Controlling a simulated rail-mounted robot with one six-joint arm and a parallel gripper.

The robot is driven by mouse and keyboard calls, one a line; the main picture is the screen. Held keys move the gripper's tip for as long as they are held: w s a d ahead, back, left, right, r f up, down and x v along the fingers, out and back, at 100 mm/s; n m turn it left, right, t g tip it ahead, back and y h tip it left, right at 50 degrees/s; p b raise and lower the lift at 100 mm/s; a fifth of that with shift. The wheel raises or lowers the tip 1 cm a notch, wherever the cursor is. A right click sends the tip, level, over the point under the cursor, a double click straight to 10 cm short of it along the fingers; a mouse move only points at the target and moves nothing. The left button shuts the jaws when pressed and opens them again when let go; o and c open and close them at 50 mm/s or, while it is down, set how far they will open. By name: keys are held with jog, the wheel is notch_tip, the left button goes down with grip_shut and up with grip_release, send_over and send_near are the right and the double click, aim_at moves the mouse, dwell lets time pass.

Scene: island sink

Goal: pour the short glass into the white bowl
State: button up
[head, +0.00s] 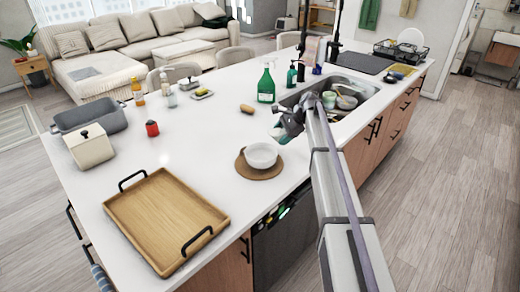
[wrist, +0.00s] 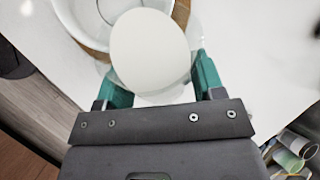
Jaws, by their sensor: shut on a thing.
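The white bowl (head: 261,154) stands upright on a round brown mat (head: 245,172) near the front edge of the island. In the wrist view the bowl (wrist: 84,14) shows at the top left, partly behind the glass. My gripper (head: 284,130) is just right of and beyond the bowl, above the counter. In the wrist view its green fingers (wrist: 160,82) are shut on the short glass (wrist: 150,52). A pale cream oval fills most of the glass, and a clear edge shows around it. In the head view the glass is small and hard to make out.
The sink (head: 350,90) with dishes lies right of my gripper. A green bottle (head: 266,86) and a sponge (head: 247,108) stand beyond it. A wooden tray (head: 165,218) is at the front left. The counter left of the bowl is mostly clear.

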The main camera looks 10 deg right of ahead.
aim_at(276, 133)
jog(key=shift+s+a+f+t+h, duration=0.1)
jog(key=shift+t+h, duration=0.05)
jog(key=shift+h, duration=0.25)
jog(key=shift+a+f+t+h, duration=0.1)
jog(key=shift+t+h, duration=0.05)
jog(key=shift+h, duration=0.25)
jog(key=shift+r+n+t+h+p, duration=0.3)
jog(key=shift+r+h+p, duration=0.25)
jog(key=shift+h+p, duration=0.35)
dwell(0.5)
jog(key=shift+f+t+h, duration=0.3)
jog(key=shift+t+h, duration=0.1)
jog(key=shift+h, duration=0.2)
dwell(0.7)
jog(key=shift+a+r+n+t+h+p, duration=0.1)
jog(key=shift+r+n+t+h+p, duration=0.35)
jog(key=shift+h, duration=0.25)
dwell(0.5)
jog(key=shift+s+a+r+t+h, duration=0.2)
jog(key=shift+s+a+h, duration=0.05)
jog(key=shift+a+h, duration=0.2)
jog(key=shift+s+a+r+t+h, duration=0.15)
jog(key=shift+s+a+r+h, duration=0.1)
jog(key=shift+a+h, duration=0.15)
dwell(0.4)
jog(key=shift+f, duration=0.15)
jog(key=shift+a+f+h, duration=0.1)
jog(key=shift+h, duration=0.15)
jog(key=shift+f+b, duration=0.1)
jog(key=shift+b, duration=0.3)
